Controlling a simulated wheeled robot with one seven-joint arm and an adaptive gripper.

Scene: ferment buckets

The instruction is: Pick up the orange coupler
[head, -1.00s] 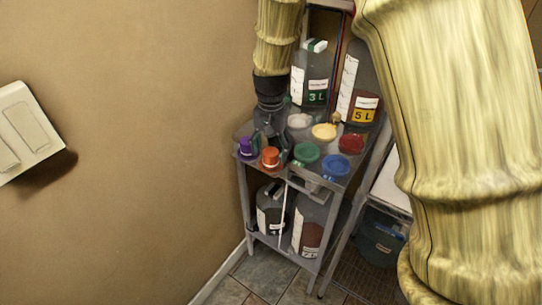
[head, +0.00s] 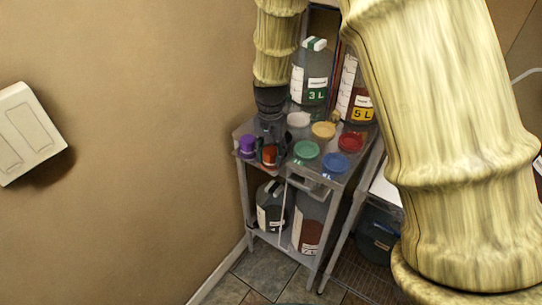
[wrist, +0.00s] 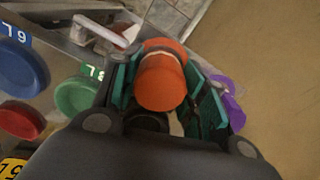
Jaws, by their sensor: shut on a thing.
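The orange coupler (head: 268,155) is at the front edge of the shelf's top, largely covered by my gripper in the head view. In the wrist view the orange coupler (wrist: 162,80) sits between the two teal finger pads. My gripper (head: 270,150) points down from above and is shut on the coupler; it also shows in the wrist view (wrist: 165,92). I cannot tell whether the coupler still touches the shelf top.
A purple coupler (head: 247,146) stands close to the left, with the wall (head: 120,150) beyond. Green (head: 306,151), blue (head: 335,162), red (head: 350,142), yellow (head: 323,130) and white (head: 298,119) lids lie to the right. Jugs marked 3 L (head: 311,75) and 5 L (head: 356,95) stand behind.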

